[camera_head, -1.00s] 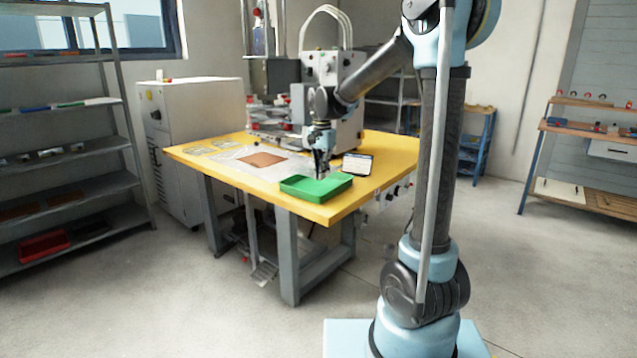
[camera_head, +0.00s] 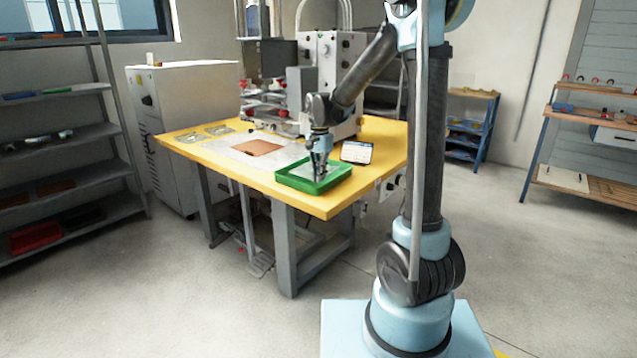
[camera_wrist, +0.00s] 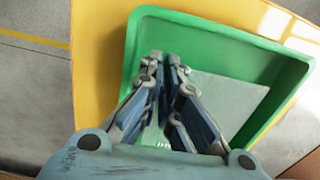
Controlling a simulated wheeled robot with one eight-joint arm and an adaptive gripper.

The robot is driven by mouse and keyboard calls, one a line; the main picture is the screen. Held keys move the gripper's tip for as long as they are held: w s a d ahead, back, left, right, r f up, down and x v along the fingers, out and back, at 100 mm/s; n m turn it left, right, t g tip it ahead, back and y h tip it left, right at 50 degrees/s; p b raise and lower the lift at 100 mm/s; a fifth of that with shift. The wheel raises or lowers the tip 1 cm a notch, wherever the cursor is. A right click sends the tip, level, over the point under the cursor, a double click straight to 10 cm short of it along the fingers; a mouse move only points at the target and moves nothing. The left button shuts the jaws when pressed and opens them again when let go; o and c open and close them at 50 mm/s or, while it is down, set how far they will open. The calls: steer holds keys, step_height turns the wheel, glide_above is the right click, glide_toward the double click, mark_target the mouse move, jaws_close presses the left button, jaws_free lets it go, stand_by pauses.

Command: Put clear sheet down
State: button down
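The clear sheet (camera_wrist: 232,98) shows as a pale, see-through panel inside the green tray (camera_wrist: 290,75). It also shows in the head view as a greyish patch (camera_head: 302,171) within the tray (camera_head: 296,185). My gripper (camera_head: 318,176) reaches down into the tray. In the wrist view the fingers of my gripper (camera_wrist: 168,62) converge to a narrow gap at the tips, at the sheet's edge. They look shut on the sheet, though the contact itself is hidden. Part of the sheet is covered by the fingers.
The tray stands near the front corner of the yellow table (camera_head: 340,202). A brown sheet (camera_head: 258,147) lies on a pale area to its left. The welding machine (camera_head: 333,75) rises behind.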

steer(key=shift+f, duration=1.3)
steer(key=shift+f, duration=0.1)
steer(key=c, duration=2.1)
jaws_free()
